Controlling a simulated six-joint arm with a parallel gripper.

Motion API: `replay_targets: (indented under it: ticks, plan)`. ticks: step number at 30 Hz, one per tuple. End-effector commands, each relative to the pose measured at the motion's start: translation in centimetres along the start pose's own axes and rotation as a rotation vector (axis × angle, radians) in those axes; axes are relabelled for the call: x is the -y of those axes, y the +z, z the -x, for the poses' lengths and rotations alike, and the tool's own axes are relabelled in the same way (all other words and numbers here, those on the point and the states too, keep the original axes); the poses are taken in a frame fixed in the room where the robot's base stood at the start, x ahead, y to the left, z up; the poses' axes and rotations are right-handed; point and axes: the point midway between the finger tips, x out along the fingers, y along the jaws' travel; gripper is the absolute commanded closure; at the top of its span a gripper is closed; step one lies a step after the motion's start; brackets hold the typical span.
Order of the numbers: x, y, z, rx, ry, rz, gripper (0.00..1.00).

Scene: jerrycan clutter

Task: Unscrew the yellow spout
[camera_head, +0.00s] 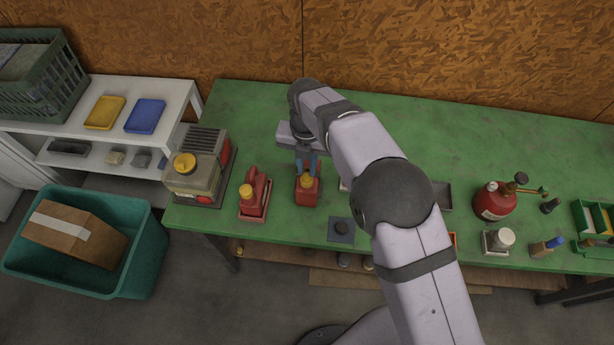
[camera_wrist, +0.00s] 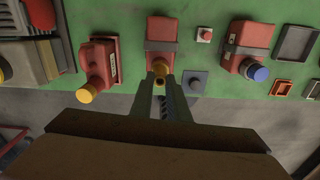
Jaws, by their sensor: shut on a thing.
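A red jerrycan (camera_head: 307,196) stands upright near the front edge of the green workbench, its yellow spout (camera_head: 307,181) on the side toward the front. In the wrist view this jerrycan (camera_wrist: 162,30) has a dark band across it, and the yellow spout (camera_wrist: 159,82) lies between my two fingers. My gripper (camera_head: 306,172) is shut on the spout; it also shows in the wrist view (camera_wrist: 159,77). The fingers hide part of the spout, and whether its thread is loose cannot be seen.
A second red jerrycan with a yellow cap (camera_head: 245,191) stands close on the left, beside a generator (camera_head: 199,168). A blue-capped jerrycan (camera_wrist: 252,38) is to the right in the wrist view. A red round canister (camera_head: 494,202) stands farther right. The bench's back is mostly clear.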

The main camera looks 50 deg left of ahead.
Motion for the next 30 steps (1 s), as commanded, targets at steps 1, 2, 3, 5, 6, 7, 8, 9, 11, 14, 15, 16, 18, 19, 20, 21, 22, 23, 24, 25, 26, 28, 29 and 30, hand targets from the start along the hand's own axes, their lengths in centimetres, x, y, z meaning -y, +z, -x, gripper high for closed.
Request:
replay_targets:
  ticks: [1, 2, 3, 5, 6, 7, 8, 9, 11, 14, 15, 16, 18, 19, 20, 21, 22, 23, 24, 25, 26, 28, 29, 30]
  plan:
    - [-0.1, 0.1, 0.1, 0.002, 0.002, 0.001, 1.0]
    - [-0.1, 0.1, 0.1, 0.002, 0.002, 0.001, 1.0]
    - [-0.1, 0.1, 0.1, 0.002, 0.002, 0.0, 1.0]
    - [-0.1, 0.1, 0.1, 0.002, 0.002, -0.001, 1.0]
    - [-0.1, 0.1, 0.1, 0.002, 0.002, -0.001, 0.79]
    - [-0.1, 0.1, 0.1, 0.002, 0.002, -0.001, 0.79]
    - [-0.1, 0.1, 0.1, 0.002, 0.002, -0.001, 0.79]
    - [-0.1, 0.0, 0.1, 0.002, 0.001, -0.002, 0.79]
    - [-0.1, 0.0, 0.1, 0.001, 0.001, -0.002, 0.79]
    - [0.0, 0.0, 0.0, 0.001, 0.001, -0.002, 0.79]
    - [0.0, 0.0, 0.1, 0.001, 0.001, -0.002, 0.79]
    - [0.0, 0.0, 0.1, 0.001, 0.001, -0.002, 0.79]
    - [0.0, 0.0, 0.3, 0.001, 0.001, -0.003, 0.79]
    - [0.0, 0.0, 0.4, 0.001, 0.001, -0.003, 0.79]
    - [0.0, 0.0, 0.5, 0.001, 0.001, -0.003, 0.79]
    - [0.0, 0.0, 0.8, 0.001, 0.001, -0.003, 0.79]
    - [0.0, 0.0, 0.9, 0.001, 0.001, -0.003, 0.79]
    - [0.0, 0.0, 1.1, 0.001, 0.001, -0.003, 0.79]
    - [0.0, 0.0, 1.4, 0.001, 0.001, -0.003, 0.79]
    - [0.0, 0.0, 1.6, 0.001, 0.001, -0.003, 0.79]
    - [0.0, 0.0, 1.9, 0.001, 0.001, -0.003, 0.79]
    - [0.0, 0.0, 2.4, 0.001, 0.0, -0.003, 0.79]
    - [0.0, 0.0, 2.5, 0.0, 0.0, -0.003, 0.79]
    - [0.0, 0.0, 2.7, 0.0, 0.0, -0.003, 0.79]
